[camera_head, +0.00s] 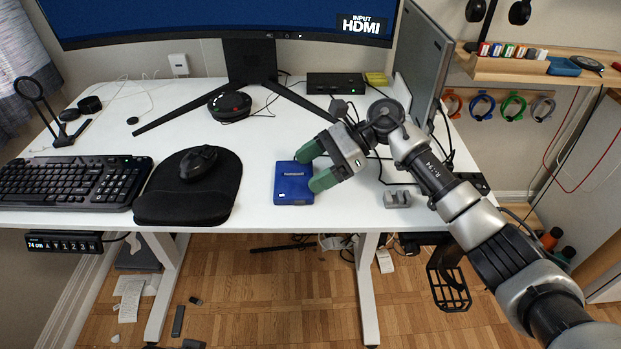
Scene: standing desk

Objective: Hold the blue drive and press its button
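The blue drive (293,186) lies flat on the white desk, right of the mouse pad, with a pale label strip near its top. My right gripper (313,168) comes in from the right with its green fingers apart. One fingertip is near the drive's upper right corner and the other is by its right edge. The fingers appear at or just over the right side; I cannot tell if they touch it. I cannot make out the button. My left gripper is not in view.
A mouse (198,162) on a black mouse pad (187,207) and a keyboard (70,183) fill the left. The monitor stand (250,62) is behind. A small grey block (397,199) sits to the right, near the front edge.

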